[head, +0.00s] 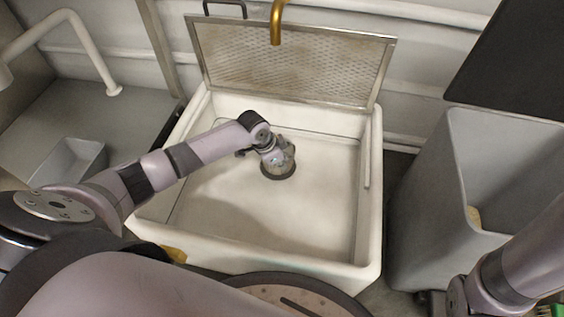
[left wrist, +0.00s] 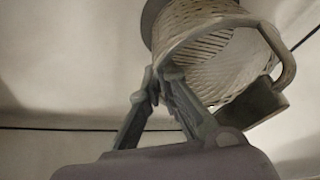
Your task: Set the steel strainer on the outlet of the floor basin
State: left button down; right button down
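The floor basin (head: 330,225) is a wide cream-white tub in the middle of the head view. The steel strainer (head: 291,157) is a small round meshed basket over the basin floor, partly hidden by my gripper. A dark ring shows at its lower end; I cannot tell whether it belongs to the strainer or to the outlet. My left gripper (head: 262,152) reaches in from the left. In the left wrist view the strainer (left wrist: 210,55) appears large and tilted, and the fingers of my left gripper (left wrist: 165,82) close on its near rim. My right gripper is out of view.
A hinged mesh grate (head: 290,65) stands raised behind the basin, with a brass spout (head: 277,22) above it. A tall grey bin (head: 430,215) stands to the right. A grey tray (head: 72,160) lies to the left. The basin's right half is clear.

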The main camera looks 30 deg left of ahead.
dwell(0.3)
pick_arm(q)
jog(key=shift+f, duration=0.15)
jog(key=shift+f, duration=0.4)
jog(key=c, duration=1.7)
grip_release()
